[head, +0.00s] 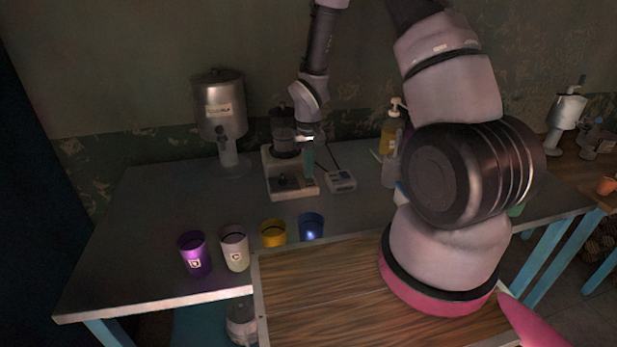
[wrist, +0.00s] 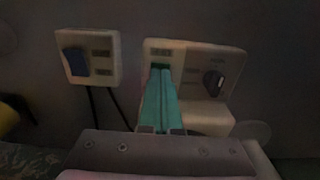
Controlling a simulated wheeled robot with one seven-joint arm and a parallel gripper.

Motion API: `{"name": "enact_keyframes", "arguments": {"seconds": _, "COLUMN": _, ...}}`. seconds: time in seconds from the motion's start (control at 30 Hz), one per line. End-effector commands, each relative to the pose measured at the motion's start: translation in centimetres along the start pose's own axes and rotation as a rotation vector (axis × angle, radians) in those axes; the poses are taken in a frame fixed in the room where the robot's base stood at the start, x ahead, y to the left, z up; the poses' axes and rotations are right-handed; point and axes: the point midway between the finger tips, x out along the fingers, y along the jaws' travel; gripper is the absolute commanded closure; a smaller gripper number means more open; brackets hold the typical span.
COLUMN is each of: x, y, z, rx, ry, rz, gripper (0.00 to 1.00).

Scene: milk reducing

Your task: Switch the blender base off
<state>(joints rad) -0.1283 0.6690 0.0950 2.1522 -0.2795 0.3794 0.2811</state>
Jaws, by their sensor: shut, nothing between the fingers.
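The blender base (head: 307,191) is a pale unit with a dark jar (head: 285,141) over its rear part, standing on the grey table. In the wrist view its pale front panel (wrist: 193,53) carries a dark rotary knob (wrist: 214,83) at right and a small dark green patch at left, with labels too blurred to read. My gripper (head: 309,178) points down at the right side of the base. Its teal fingers (wrist: 161,72) are shut together and empty. Their tips overlap the green patch in the wrist view; I cannot tell whether they touch it. The knob is beside the fingers.
A small control box (head: 341,180) with a blue knob and cables stands right of the base; it also shows in the wrist view (wrist: 104,48). A metal dispenser (head: 219,106) stands left. Purple (head: 195,258), white (head: 235,252), yellow (head: 273,236) and blue (head: 311,228) cups line the front edge.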

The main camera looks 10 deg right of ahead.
Motion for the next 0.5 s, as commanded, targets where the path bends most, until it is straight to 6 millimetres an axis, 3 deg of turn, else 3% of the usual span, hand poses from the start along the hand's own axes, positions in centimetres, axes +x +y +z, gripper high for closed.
{"name": "enact_keyframes", "arguments": {"seconds": 0.5, "x": -4.3, "y": 0.0, "z": 0.0, "rx": 0.001, "ry": 0.002, "rz": -0.001, "gripper": 1.00}}
